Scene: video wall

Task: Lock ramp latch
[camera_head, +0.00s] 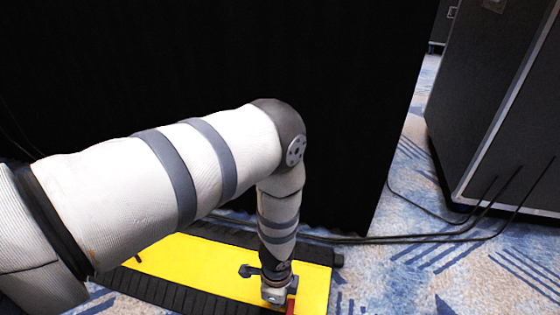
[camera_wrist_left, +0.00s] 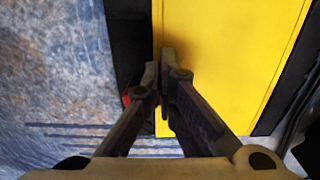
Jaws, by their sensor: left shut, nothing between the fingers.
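The yellow cable ramp (camera_head: 180,258) with black ribbed edges lies on the carpet below my left arm, and its yellow top fills the right of the left wrist view (camera_wrist_left: 225,50). A small red part (camera_head: 291,304), perhaps the latch, shows at the ramp's right end; in the left wrist view it is a red bit (camera_wrist_left: 126,97) by the black edge. My left gripper (camera_wrist_left: 161,75) points down over the ramp's edge, fingers shut and empty, just right of the red part. The gripper hides some of the red part. My right gripper is out of view.
Black cables (camera_head: 400,239) run from behind the ramp across the carpet to the right. A large black case (camera_head: 490,90) stands at the right. A black curtain (camera_head: 350,60) hangs behind the ramp. Carpet (camera_head: 400,285) right of the ramp is mostly clear.

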